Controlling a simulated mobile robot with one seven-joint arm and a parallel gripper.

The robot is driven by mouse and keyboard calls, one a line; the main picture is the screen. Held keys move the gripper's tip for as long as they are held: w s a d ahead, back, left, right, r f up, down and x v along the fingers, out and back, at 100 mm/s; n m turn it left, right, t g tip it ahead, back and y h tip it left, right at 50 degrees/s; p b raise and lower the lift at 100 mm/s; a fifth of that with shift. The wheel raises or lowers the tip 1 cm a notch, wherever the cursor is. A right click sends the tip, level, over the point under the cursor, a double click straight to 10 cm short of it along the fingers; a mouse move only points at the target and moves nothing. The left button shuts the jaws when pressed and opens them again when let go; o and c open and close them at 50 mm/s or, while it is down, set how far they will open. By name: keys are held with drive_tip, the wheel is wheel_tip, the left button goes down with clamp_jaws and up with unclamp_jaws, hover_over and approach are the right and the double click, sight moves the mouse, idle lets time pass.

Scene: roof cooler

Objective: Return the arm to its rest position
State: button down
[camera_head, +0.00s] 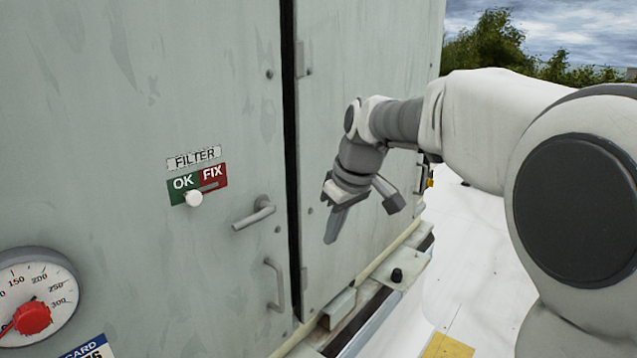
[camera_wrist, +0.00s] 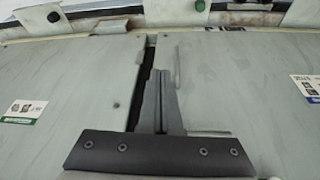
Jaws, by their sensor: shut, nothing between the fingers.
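My gripper (camera_head: 331,238) is shut and empty, and points down in front of the right-hand panel of the grey cooler cabinet (camera_head: 230,90). In the head view it is to the right of the dark vertical gap between the panels and to the right of the lever handle (camera_head: 255,213). I cannot tell how far it is from the panel. In the wrist view the closed fingers (camera_wrist: 161,75) show in the middle, over the cabinet surface beside the dark gap. My arm reaches in from the right, bent at the wrist.
A filter slider (camera_head: 194,198) with OK and FIX fields, a pull handle (camera_head: 275,284) and a dial with a red knob (camera_head: 32,317) are on the left panel. A ledge with a black knob (camera_head: 397,275) runs along the base. The white roof (camera_head: 455,260) lies to the right.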

drive_tip(key=s+d+f+m+t+h, duration=0.1)
drive_tip(key=s+d+m, duration=0.3)
drive_tip(key=s, duration=0.9)
drive_tip(key=s+d+f+m+t+h, duration=0.1)
drive_tip(key=s+d+m, duration=0.3)
drive_tip(key=s, duration=0.9)
drive_tip(key=d+f, duration=0.1)
drive_tip(key=d, duration=0.2)
drive_tip(key=shift+d+f+m, duration=0.3)
drive_tip(key=shift+d, duration=0.05)
drive_tip(key=shift+s, duration=0.1)
